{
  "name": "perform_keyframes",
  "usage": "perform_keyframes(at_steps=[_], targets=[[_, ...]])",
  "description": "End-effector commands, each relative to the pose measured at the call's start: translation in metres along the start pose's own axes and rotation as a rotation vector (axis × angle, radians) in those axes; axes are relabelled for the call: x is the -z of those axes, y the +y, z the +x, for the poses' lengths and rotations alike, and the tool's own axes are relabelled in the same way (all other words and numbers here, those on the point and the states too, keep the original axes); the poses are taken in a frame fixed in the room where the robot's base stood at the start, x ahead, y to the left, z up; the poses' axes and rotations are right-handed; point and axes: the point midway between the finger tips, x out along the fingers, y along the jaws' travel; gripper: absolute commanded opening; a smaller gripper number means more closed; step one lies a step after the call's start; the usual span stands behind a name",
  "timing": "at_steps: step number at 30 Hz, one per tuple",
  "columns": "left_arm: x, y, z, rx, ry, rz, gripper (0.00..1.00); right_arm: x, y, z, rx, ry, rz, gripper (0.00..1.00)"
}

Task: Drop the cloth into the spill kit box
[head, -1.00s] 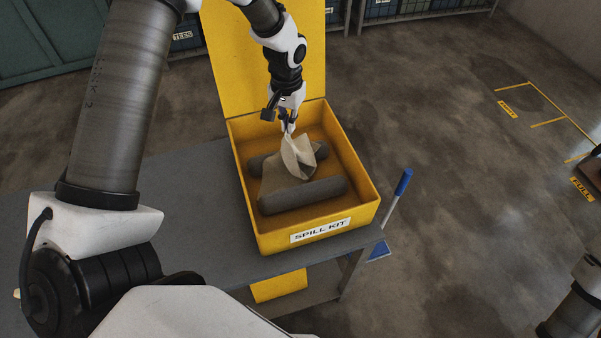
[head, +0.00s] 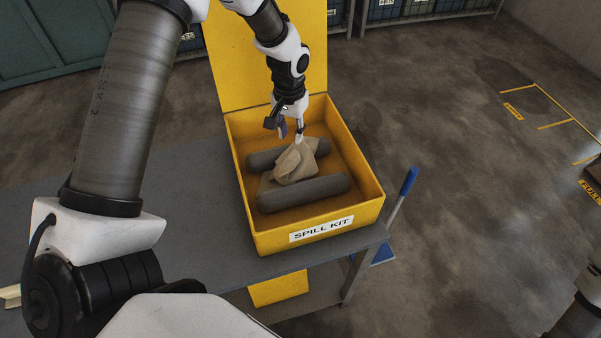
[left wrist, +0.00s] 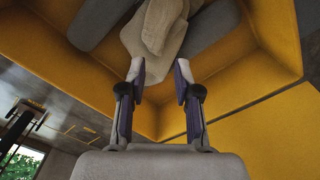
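The beige cloth (head: 293,165) lies crumpled inside the yellow spill kit box (head: 262,235), over and between two dark grey rolls. In the left wrist view the cloth (left wrist: 155,32) is at the top, just beyond my fingertips. My left gripper (head: 290,136) is over the box, above the back side of the cloth. The left wrist view shows its two fingers (left wrist: 160,75) spread apart with nothing between them. My right gripper does not show; only part of my right arm is at the lower right edge.
The box stands on a grey table (head: 190,190) with its yellow lid (head: 240,70) raised at the back. The grey rolls (head: 305,193) lie in the box. A blue-handled tool (head: 408,182) leans by the table's right edge. Shelving stands behind; the floor to the right is mostly clear.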

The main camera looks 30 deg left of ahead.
Motion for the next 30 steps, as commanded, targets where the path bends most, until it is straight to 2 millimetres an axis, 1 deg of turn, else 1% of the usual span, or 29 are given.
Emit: perform_keyframes(at_steps=[1,2,3,9,10,11,12,13,23,26,30], targets=[[0.0,0.0,0.0,0.0,0.0,0.0,0.47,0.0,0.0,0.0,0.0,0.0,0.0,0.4],[0.0,0.0,0.0,0.0,0.0,0.0,0.57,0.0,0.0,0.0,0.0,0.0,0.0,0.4],[0.0,0.0,0.0,0.0,0.0,0.0,0.64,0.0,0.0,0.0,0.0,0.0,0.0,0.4],[0.0,0.0,0.0,0.0,0.0,0.0,0.64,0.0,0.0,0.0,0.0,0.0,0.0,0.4],[0.0,0.0,0.0,0.0,0.0,0.0,0.71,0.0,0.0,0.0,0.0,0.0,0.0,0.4],[0.0,0.0,0.0,0.0,0.0,0.0,0.81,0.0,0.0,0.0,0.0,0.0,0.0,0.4],[0.0,0.0,0.0,0.0,0.0,0.0,0.96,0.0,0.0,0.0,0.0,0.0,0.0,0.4],[0.0,0.0,0.0,0.0,0.0,0.0,1.0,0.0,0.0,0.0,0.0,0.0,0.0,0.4],[0.0,0.0,-0.001,0.0,0.0,0.0,1.0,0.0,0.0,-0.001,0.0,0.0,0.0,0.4],[0.0,0.0,-0.009,0.0,0.0,0.0,1.0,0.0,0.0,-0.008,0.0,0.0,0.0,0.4],[0.0,0.0,-0.028,0.0,0.0,0.0,1.0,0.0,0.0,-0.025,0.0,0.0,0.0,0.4]])
